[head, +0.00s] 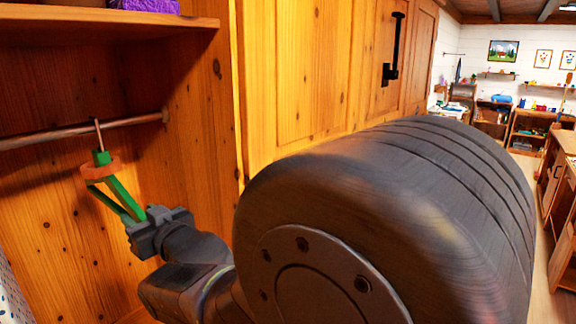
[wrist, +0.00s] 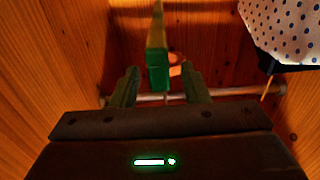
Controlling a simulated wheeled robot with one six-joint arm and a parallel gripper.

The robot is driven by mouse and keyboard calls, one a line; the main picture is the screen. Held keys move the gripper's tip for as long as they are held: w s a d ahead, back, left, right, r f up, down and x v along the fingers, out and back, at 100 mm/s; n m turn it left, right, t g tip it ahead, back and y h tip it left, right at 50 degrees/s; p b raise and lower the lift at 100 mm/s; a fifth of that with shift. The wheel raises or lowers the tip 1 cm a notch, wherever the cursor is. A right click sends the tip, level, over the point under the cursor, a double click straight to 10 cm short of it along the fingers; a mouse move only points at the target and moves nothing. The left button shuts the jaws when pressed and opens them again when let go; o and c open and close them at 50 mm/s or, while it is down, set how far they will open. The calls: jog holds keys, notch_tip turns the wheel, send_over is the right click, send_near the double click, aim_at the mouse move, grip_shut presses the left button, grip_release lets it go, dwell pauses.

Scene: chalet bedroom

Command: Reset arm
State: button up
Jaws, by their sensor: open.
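A green hanger (head: 122,196) with an orange collar (head: 100,169) and a thin hook is at the wooden rail (head: 60,132) inside the wardrobe. Its hook reaches up to the rail and seems to hang on it. My gripper (head: 148,217) is at the lower end of the hanger. In the wrist view my gripper (wrist: 160,82) is open, with a finger on each side of the green hanger (wrist: 158,62). Gaps show between the hanger and the fingers there. The rail (wrist: 235,92) crosses behind the fingertips.
A wooden shelf (head: 95,24) with a purple item (head: 150,5) is above the rail. A polka-dot cloth (wrist: 285,28) hangs at the right in the wrist view. The wardrobe door (head: 300,75) stands to the right of the opening. My arm covers much of the head view.

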jog(key=v, duration=1.4)
jog(key=x, duration=1.4)
jog(key=shift+w+a, duration=0.1)
jog(key=shift+a, duration=0.1)
jog(key=shift+w+a+r+p, duration=0.1)
jog(key=shift+r+p, duration=0.5)
jog(key=shift+p, duration=0.25)
jog(key=shift+r+p, duration=0.35)
jog(key=shift+p, duration=0.05)
jog(key=v, duration=1.1)
jog(key=shift+r, duration=0.3)
jog(key=shift+d, duration=0.25)
